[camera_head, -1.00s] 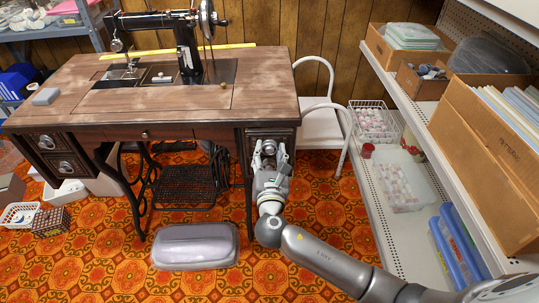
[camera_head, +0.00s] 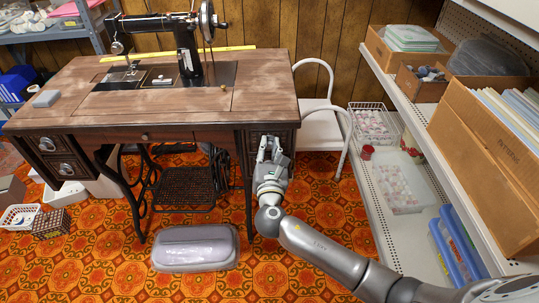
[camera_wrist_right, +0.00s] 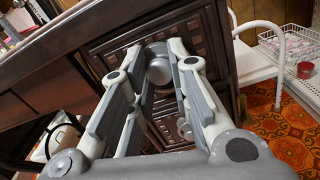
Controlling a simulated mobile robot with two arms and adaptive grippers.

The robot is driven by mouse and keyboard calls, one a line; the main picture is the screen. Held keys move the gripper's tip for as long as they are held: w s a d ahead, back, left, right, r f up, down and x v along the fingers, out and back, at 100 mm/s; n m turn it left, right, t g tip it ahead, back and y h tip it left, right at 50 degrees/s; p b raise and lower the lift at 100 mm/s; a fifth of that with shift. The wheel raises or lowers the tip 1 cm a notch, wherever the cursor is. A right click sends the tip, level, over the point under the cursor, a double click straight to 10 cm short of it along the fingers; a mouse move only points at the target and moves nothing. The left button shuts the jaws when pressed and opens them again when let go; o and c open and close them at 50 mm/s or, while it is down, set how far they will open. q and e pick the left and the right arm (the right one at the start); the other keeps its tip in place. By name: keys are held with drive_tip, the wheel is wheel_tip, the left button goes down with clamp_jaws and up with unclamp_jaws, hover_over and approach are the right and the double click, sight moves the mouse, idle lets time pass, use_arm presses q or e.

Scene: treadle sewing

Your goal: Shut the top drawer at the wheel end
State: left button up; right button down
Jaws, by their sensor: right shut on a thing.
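The wooden treadle sewing table (camera_head: 190,113) carries a black sewing machine (camera_head: 187,45) with its handwheel (camera_head: 207,20) at the right. The top drawer at the wheel end (camera_wrist_right: 120,48) has a dark carved front and a round metal pull (camera_wrist_right: 158,68). My right gripper (camera_head: 270,148) is at this drawer front, below the tabletop's right end. In the right wrist view its fingers (camera_wrist_right: 160,75) are on either side of the pull and shut on it. The drawer looks close to flush, but I cannot tell whether any gap is left. My left gripper is out of view.
A lower drawer pull (camera_wrist_right: 183,128) sits beneath. A white metal chair (camera_head: 318,125) stands right of the table, and a white shelf unit (camera_head: 385,200) lines the right side. A grey case (camera_head: 195,248) lies on the orange patterned carpet.

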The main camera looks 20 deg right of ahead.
drive_tip(key=shift+x, duration=0.8)
drive_tip(key=c, duration=1.4)
unclamp_jaws()
drive_tip(key=shift+s, duration=0.2)
drive_tip(key=v, duration=1.2)
drive_tip(key=shift+a, duration=0.1)
